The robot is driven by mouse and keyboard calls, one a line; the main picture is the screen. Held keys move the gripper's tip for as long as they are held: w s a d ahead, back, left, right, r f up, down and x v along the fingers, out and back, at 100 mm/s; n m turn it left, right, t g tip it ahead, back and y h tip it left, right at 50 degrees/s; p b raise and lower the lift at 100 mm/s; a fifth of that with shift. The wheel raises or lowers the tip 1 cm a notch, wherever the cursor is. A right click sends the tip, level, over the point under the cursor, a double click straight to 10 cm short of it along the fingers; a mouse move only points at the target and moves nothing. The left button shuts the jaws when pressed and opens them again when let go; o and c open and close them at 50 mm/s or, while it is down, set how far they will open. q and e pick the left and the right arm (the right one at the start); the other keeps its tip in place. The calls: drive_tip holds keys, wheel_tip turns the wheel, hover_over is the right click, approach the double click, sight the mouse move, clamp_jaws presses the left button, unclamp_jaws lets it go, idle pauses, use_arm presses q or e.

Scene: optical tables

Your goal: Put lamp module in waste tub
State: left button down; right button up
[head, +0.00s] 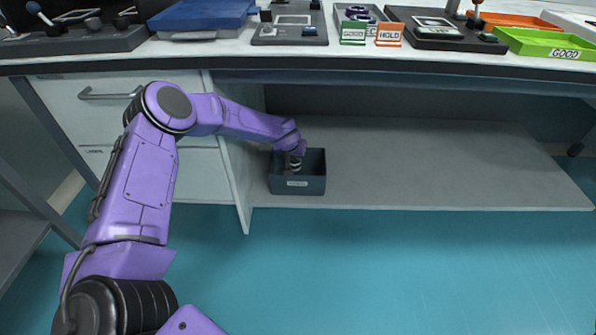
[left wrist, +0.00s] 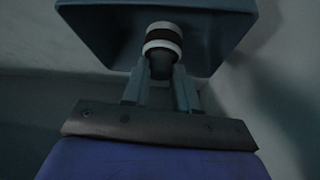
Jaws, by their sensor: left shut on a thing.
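The lamp module (left wrist: 163,40) is a small cylinder with white and dark bands. My left gripper (left wrist: 160,78) is shut on it, as the left wrist view shows. In the head view the banded lamp module (head: 295,166) shows at the opening of the dark blue-grey waste tub (head: 297,186), below my left gripper (head: 294,154). The tub stands on the low shelf under the bench, and its wall also shows in the left wrist view (left wrist: 90,25). I cannot tell whether the module touches the tub. My right gripper is not in view.
The low shelf (head: 430,170) is clear to the right of the tub. A white drawer cabinet (head: 200,170) stands close on the tub's left. The bench top edge (head: 400,62) runs above my arm, with devices, small bins and a green tray (head: 545,42) on it.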

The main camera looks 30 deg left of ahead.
sight(297, 165)
use_arm(q)
drive_tip(key=x, duration=0.1)
drive_tip(key=b+x, duration=0.1)
drive_tip(key=x, duration=0.2)
drive_tip(key=shift+w+d, duration=0.25)
drive_tip(key=shift+d, duration=0.05)
wheel_tip(297, 165, down, 3)
drive_tip(key=b, duration=0.2)
drive_tip(key=shift+r+b, duration=0.1)
drive_tip(key=shift+b, duration=0.2)
drive_tip(key=shift+w, duration=0.1)
drive_tip(key=shift+r, duration=0.1)
drive_tip(key=shift+f, duration=0.65)
drive_tip(key=c, duration=0.9)
unclamp_jaws()
drive_tip(key=shift+o, duration=0.2)
